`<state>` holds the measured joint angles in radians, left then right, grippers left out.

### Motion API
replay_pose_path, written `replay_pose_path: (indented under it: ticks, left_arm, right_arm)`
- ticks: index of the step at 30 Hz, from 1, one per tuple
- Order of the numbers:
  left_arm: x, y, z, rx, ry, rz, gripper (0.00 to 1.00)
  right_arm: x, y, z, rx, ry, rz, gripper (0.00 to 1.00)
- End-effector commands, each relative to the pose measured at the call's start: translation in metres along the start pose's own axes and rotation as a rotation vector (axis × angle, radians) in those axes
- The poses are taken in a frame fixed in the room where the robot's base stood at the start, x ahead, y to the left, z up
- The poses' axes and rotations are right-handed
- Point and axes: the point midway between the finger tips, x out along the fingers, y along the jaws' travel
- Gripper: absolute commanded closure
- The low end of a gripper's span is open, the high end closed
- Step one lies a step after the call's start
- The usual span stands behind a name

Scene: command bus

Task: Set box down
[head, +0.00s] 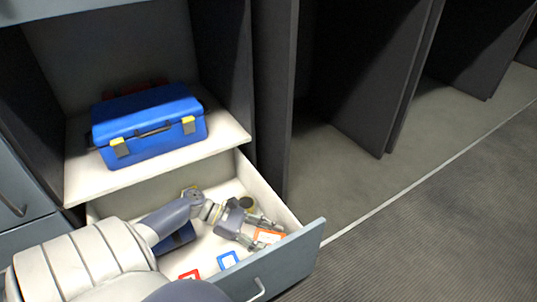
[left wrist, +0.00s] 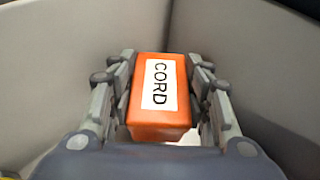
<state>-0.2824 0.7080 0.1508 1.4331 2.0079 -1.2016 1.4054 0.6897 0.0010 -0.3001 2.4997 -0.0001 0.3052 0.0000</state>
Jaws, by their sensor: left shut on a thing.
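An orange box (left wrist: 160,97) with a white label reading "CORD" sits between the two fingers of my left gripper (left wrist: 160,90) in the left wrist view. The gripper is shut on it from both sides. In the head view, my left gripper (head: 252,229) is inside the open drawer, near its right front corner, with the orange box (head: 268,237) at its fingertips. I cannot tell whether the box touches the drawer floor. The open drawer (head: 283,265) has a grey front and pale inner walls. My right gripper does not show.
In the drawer, a red-framed item (head: 190,275) and a blue-framed item (head: 228,260) lie near the front. A blue toolbox (head: 150,125) with yellow latches stands on the shelf above. Dark partitions (head: 360,80) stand at right.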

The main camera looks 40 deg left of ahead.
Motion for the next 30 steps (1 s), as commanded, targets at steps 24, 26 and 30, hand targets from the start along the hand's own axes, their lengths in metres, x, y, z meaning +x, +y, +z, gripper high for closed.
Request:
replay_pose_path:
  ticks: [24, 26, 30]
  left_arm:
    - [0.016, 0.0, -0.038, 0.0, -0.001, 0.001, 0.81]
    - [0.016, 0.0, -0.039, 0.0, 0.0, 0.001, 0.53]
    - [0.016, 0.0, -0.039, 0.0, 0.0, 0.001, 0.35]
  right_arm:
    - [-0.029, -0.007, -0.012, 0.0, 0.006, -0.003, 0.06]
    - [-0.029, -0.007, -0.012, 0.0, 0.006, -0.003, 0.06]
    - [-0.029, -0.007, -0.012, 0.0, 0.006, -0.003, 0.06]
